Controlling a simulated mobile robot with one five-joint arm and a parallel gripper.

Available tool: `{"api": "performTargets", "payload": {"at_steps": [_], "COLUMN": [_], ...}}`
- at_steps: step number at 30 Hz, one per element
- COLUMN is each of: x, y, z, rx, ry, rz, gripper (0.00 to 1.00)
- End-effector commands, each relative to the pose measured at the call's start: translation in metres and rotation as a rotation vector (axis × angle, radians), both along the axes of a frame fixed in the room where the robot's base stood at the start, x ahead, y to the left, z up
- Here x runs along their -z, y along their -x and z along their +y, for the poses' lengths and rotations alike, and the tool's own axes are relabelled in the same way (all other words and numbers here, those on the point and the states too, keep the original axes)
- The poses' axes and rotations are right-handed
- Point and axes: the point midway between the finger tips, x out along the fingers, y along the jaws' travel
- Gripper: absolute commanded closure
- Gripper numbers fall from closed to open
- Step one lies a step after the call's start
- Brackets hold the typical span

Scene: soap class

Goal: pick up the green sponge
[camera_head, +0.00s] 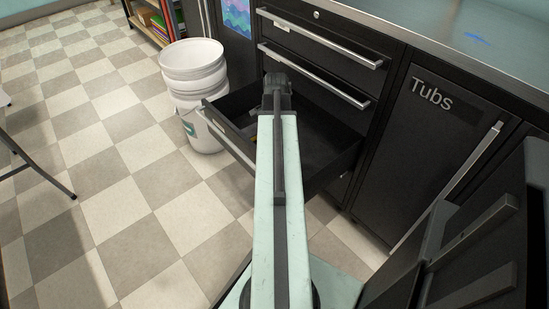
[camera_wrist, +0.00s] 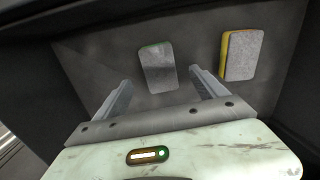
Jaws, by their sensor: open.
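A grey-topped sponge with a green edge (camera_wrist: 157,67) lies flat in the dark drawer in the wrist view, just beyond my open gripper (camera_wrist: 160,90). The two fingers stand on either side of the sponge's near end, with nothing held between them. A second sponge, grey with a yellow edge (camera_wrist: 242,55), lies to the right of the right finger. In the head view my arm reaches into the open drawer (camera_head: 335,165) and hides the green-edged sponge.
Dark drawer walls surround my gripper on the sides. White buckets (camera_head: 194,90) stand on the floor left of the drawer. Closed drawers (camera_head: 318,60) are above, and a cabinet marked Tubs (camera_head: 432,140) is to the right. The tiled floor at left is mostly clear.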

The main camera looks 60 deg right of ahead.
Motion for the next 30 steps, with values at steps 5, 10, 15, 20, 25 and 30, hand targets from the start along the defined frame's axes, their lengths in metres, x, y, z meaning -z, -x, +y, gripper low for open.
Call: {"api": "performTargets", "payload": {"at_steps": [5,10,15,20,25,30], "x": [0.012,0.029,0.032,0.058,0.080,0.077], "y": [0.005,0.008,0.009,0.008,0.008,0.008], "z": [-0.003,-0.006,-0.007,-0.009,-0.010,-0.010], "rx": [0.010,0.016,0.018,0.019,0.019,0.020], "ry": [0.000,0.000,0.000,0.000,0.000,0.000], "rz": [0.000,0.000,0.000,0.000,0.000,0.000], "gripper": [0.18,0.18,0.18,0.18,0.18,0.18]}}
